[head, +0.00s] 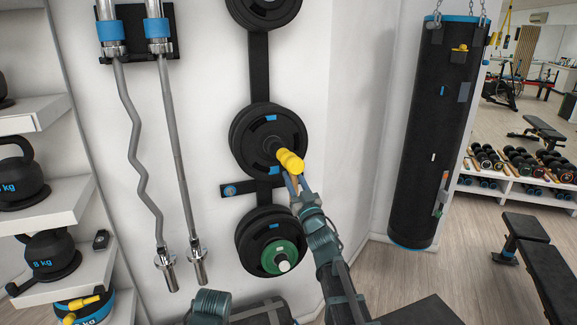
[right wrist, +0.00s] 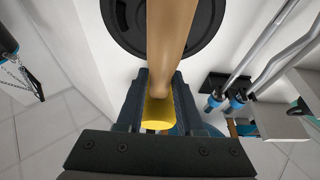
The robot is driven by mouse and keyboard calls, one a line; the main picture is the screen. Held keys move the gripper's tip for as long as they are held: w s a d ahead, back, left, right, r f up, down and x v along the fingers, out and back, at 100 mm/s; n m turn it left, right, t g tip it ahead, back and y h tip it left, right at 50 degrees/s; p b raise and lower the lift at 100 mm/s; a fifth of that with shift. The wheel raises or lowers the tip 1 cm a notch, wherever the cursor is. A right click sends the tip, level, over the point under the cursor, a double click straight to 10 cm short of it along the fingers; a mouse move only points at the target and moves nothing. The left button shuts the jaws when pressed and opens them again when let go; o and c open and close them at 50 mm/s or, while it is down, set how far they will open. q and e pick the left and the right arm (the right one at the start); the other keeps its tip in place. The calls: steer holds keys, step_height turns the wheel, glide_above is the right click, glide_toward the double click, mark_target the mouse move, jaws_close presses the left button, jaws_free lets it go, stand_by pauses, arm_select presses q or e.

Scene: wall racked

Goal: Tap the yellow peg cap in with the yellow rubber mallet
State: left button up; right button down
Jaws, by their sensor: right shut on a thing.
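My right gripper (head: 297,180) is shut on the yellow rubber mallet (head: 293,164). In the right wrist view its yellow part (right wrist: 158,113) shows between the fingers, and its wooden handle (right wrist: 170,35) runs from there towards the top edge. The mallet is in front of the peg of the middle weight plate. The yellow peg cap (head: 283,155) appears at the peg's end, against or very close to the mallet; the two yellows merge, so contact cannot be told. My left gripper is not in view.
Black plates (head: 247,140) hang on a wall rack, the lowest peg with a green disc (head: 283,257). Bars (head: 178,150) hang to the left, beside kettlebell shelves (head: 60,208). A punching bag (head: 430,140) hangs to the right. A bench (head: 540,255) stands at far right.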

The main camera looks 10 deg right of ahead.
steer(key=s, duration=0.4)
steer(key=shift+s+d+r, duration=0.25)
steer(key=shift+s+r, duration=0.05)
steer(key=shift+s, duration=0.1)
step_height(320, 180, down, 6)
steer(key=b, duration=0.5)
